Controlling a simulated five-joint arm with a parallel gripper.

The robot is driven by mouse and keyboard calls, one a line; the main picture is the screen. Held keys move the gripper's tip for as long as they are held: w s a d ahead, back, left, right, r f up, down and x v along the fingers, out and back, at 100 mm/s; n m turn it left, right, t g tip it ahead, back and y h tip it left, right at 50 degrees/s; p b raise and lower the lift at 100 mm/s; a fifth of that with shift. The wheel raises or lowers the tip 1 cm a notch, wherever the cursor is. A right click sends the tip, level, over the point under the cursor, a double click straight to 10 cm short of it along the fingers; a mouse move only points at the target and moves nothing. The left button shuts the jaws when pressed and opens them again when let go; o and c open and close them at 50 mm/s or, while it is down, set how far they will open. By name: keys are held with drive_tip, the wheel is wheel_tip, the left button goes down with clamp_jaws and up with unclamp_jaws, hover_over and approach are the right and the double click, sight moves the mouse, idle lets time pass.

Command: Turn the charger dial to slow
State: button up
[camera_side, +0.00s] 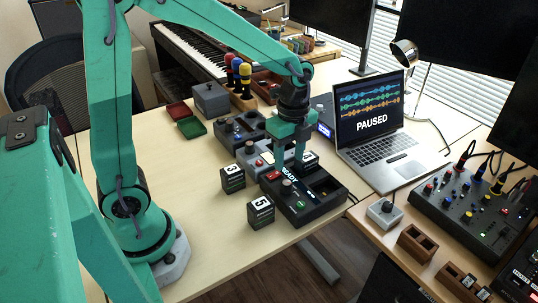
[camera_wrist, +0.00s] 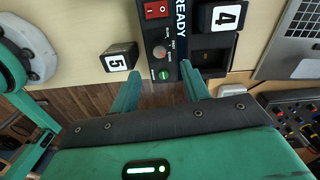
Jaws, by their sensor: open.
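The charger is a black box (camera_side: 318,208) on the table, and it also shows in the wrist view (camera_wrist: 176,72). Its dial (camera_wrist: 159,52) is a small round knob between a red rocker switch (camera_wrist: 156,10) and a green button (camera_wrist: 163,75). The dial also shows in the side view (camera_side: 286,184). Small lettering sits beside it; the dial's setting is too small to read. A display strip (camera_wrist: 181,20) reads READY. My gripper (camera_wrist: 160,88) is open and empty, its fingers either side of the charger's near end in the wrist view. In the side view my gripper (camera_side: 300,158) is above the charger's far side.
Block 5 (camera_side: 260,211) and block 3 (camera_side: 232,179) stand left of the charger. Block 4 (camera_wrist: 222,17) is on the charger's far side. Grey and black control boxes (camera_side: 238,131) stand behind. A laptop (camera_side: 371,120) reading PAUSED is to the right. The table's front left is clear.

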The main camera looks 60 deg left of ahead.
sight(287, 182)
drive_tip(key=shift+f, duration=0.1)
drive_tip(key=shift+s+f, duration=0.1)
drive_tip(key=shift+f, duration=3.7)
drive_tip(key=shift+c, duration=0.5)
drive_tip(key=c, duration=0.9)
